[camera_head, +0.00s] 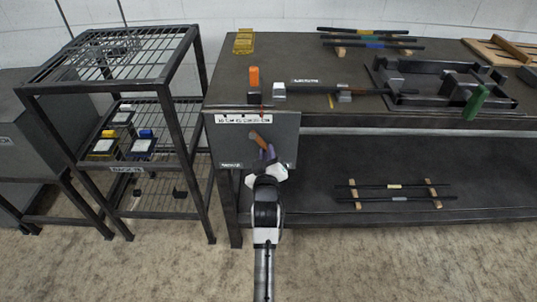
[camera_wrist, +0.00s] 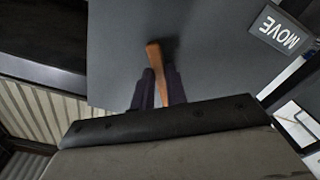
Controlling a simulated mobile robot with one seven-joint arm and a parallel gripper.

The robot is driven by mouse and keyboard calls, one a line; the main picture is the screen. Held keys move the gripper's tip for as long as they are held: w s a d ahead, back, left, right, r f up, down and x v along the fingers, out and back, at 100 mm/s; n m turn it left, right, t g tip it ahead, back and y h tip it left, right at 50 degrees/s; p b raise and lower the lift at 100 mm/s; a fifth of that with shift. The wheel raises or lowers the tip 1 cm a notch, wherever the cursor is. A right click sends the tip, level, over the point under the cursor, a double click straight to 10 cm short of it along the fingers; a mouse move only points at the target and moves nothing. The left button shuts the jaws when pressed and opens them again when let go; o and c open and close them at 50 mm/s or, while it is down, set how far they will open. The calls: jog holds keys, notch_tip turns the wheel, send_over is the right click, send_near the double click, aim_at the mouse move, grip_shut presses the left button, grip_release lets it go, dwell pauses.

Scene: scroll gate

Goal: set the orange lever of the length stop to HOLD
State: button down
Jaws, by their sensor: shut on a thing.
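The orange lever (camera_head: 259,139) is on the grey front panel (camera_head: 230,140) at the left end of the bench. In the head view it slants down to the right from its upper end. My gripper (camera_head: 267,154) is at its lower right end, with its dark purple fingers around it. The wrist view shows the lever (camera_wrist: 155,62) between the two fingers of my gripper (camera_wrist: 161,90), which is shut on it. A MOVE label (camera_wrist: 281,31) shows upside down in the wrist view. The panel's lower right label (camera_head: 284,165) is too small to read.
A wire rack (camera_head: 120,100) with small boxes stands close on the left. Two bars (camera_head: 395,187) lie on the lower shelf. The floor in front is clear.

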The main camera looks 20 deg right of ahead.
jog(key=shift+d+r, duration=0.1)
jog(key=shift+r, duration=0.1)
dwell(0.3)
jog(key=c, duration=1.4)
grip_release()
jog(key=shift+f, duration=0.1)
jog(key=shift+s, duration=0.15)
